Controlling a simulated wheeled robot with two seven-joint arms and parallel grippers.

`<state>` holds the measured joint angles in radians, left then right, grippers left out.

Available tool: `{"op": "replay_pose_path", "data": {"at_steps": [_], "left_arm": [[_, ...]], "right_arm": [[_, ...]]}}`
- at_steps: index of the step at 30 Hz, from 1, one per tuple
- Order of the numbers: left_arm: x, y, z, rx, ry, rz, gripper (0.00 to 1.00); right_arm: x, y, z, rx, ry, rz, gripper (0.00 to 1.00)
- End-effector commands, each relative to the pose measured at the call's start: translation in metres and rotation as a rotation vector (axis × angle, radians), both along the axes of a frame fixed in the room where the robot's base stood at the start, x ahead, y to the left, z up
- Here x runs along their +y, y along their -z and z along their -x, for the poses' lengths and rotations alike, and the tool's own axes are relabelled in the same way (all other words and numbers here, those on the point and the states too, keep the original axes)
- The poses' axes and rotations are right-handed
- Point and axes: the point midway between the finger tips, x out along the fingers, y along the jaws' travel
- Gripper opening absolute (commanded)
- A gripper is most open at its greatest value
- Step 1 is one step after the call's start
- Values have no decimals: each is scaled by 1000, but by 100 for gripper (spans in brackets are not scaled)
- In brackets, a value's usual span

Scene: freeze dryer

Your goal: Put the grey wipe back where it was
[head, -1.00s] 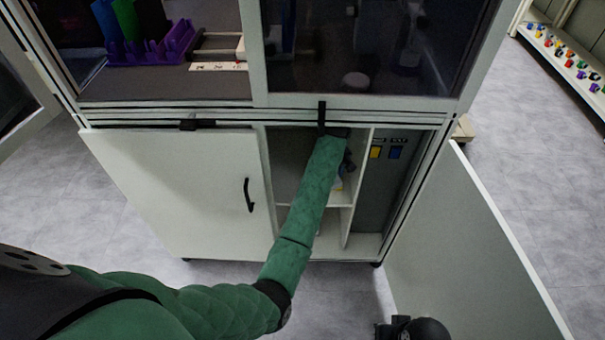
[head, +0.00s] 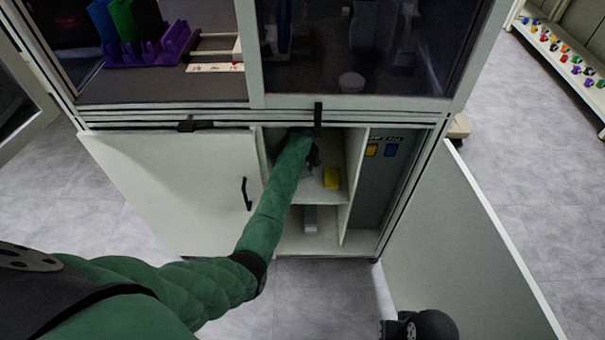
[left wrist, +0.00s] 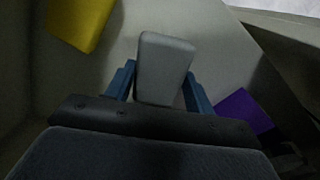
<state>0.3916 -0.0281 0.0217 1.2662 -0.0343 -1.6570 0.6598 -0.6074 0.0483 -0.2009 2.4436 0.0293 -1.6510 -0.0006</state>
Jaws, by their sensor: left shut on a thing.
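The grey wipe (left wrist: 165,62) is a small grey block between the blue fingers of my left gripper (left wrist: 159,82) in the left wrist view. The gripper is shut on it. In the head view my left arm reaches into the open cabinet, with the left gripper (head: 312,160) in the upper compartment, partly hidden by the arm. My right gripper's fingers do not show.
A grey block (head: 311,218) is in the compartment below the shelf (head: 326,197). A purple object (left wrist: 243,110) shows to the right of the gripper in the wrist view. The left cabinet door (head: 170,190) is shut; the right door (head: 460,240) stands open.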

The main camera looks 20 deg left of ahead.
Motion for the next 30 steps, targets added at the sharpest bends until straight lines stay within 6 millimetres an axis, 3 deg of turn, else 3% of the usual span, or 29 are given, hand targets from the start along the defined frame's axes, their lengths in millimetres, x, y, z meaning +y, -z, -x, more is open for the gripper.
{"op": "replay_pose_path", "data": {"at_steps": [7, 18, 19, 22, 30], "left_arm": [[0, 29, 1, 1, 0, 0, 32], [0, 33, 1, 1, 0, 1, 32], [0, 34, 1, 0, 0, 0, 55], [0, 34, 1, 0, 0, 0, 75], [0, 33, 1, 0, 0, 0, 75]], "right_arm": [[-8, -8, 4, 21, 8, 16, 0], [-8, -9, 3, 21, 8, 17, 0], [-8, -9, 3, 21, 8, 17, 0], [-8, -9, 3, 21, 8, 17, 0], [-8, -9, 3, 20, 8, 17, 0]]}}
